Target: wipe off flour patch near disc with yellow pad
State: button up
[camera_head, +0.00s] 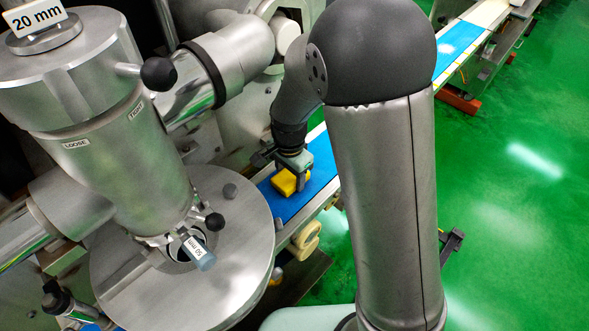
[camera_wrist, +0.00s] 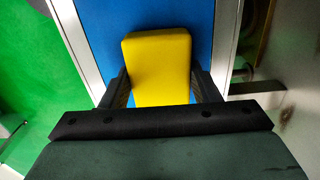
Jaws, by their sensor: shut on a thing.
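The yellow pad (camera_head: 284,183) is held in my gripper (camera_head: 296,178), over the blue belt (camera_head: 312,186) just right of the large metal disc (camera_head: 180,290). In the wrist view the yellow pad (camera_wrist: 158,62) sits between the two dark fingers of my gripper (camera_wrist: 160,88), with the blue belt (camera_wrist: 98,20) behind it. My gripper is shut on the pad. I cannot tell whether the pad touches the belt. I cannot make out a flour patch in either view; the pad and my arm hide part of the belt.
A metal cylinder (camera_head: 120,140) with black-knobbed levers and LOOSE and TIGHT labels stands above the disc. Metal rails (camera_wrist: 80,45) edge the belt. Green floor (camera_head: 520,220) lies open to the right.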

jog(key=shift+r, duration=0.1)
notch_tip(320, 180, up, 6)
jog(key=p, duration=0.4)
jog(key=shift+p, duration=0.4)
jog(key=shift+w, duration=0.1)
